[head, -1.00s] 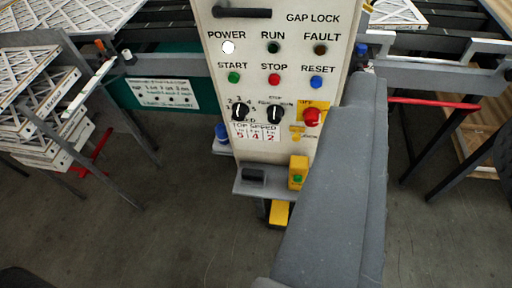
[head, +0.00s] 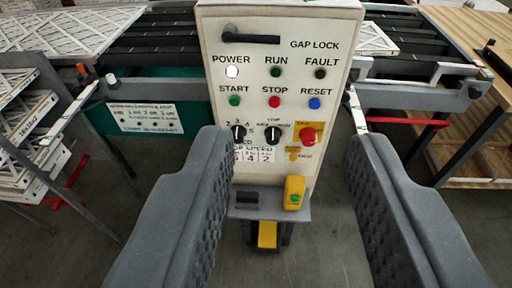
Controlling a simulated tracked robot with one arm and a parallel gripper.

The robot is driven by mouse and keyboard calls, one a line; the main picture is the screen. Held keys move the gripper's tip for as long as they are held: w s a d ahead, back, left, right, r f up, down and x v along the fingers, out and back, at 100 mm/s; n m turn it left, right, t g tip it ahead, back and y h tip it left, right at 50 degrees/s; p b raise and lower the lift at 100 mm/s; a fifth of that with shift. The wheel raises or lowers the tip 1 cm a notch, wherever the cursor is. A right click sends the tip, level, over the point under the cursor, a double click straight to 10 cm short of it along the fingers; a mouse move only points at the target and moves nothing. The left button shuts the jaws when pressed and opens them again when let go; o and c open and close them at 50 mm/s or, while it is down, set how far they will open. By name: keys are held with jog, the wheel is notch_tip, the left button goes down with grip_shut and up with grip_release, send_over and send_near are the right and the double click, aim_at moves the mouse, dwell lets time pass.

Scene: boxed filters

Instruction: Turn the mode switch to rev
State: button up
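The mode switch (head: 272,134) is a black knob with a white mark in the lower row of the cream control panel. The mark looks roughly upright; the small labels around it are too blurred to read surely. A similar black speed knob (head: 238,134) is left of it, and a red emergency stop button (head: 307,135) on a yellow plate is right of it. My gripper (head: 290,140) is open and empty. Its two grey fingers stand wide apart on either side of the panel's lower part, touching no knob that I can see.
The power lamp (head: 232,72) is lit white. A grey shelf (head: 270,211) below the panel holds a yellow box with a green button (head: 294,193). Racks of white filters (head: 62,40) stand left, a wooden table (head: 475,45) right. Conveyor rollers run behind the panel.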

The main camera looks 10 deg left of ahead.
jog(key=shift+o, duration=1.9)
jog(key=shift+w+f, duration=0.15)
jog(key=shift+w, duration=0.05)
jog(key=w+f+m+h+b, duration=0.1)
jog(key=w+f, duration=0.9)
jog(key=w, duration=0.2)
jog(key=t+b, duration=0.2)
send_near(273, 142)
jog(key=s+d+r, duration=0.2)
jog(key=s+r, duration=0.4)
jog(key=r, duration=0.3)
notch_tip(273, 142, down, 10)
jog(key=y, duration=0.2)
jog(key=shift+t, duration=0.3)
jog(key=w+b, duration=0.1)
jog(key=w, duration=0.7)
jog(key=w+a+b, duration=0.1)
jog(key=w, duration=0.3)
jog(key=shift+a+r+b, duration=0.1)
jog(key=shift+r+b, duration=0.15)
jog(key=shift+b, duration=0.05)
jog(key=shift+w+f, duration=0.1)
jog(key=shift+w, duration=0.55)
jog(key=shift+w+a, duration=0.1)
jog(key=shift+w, duration=0.3)
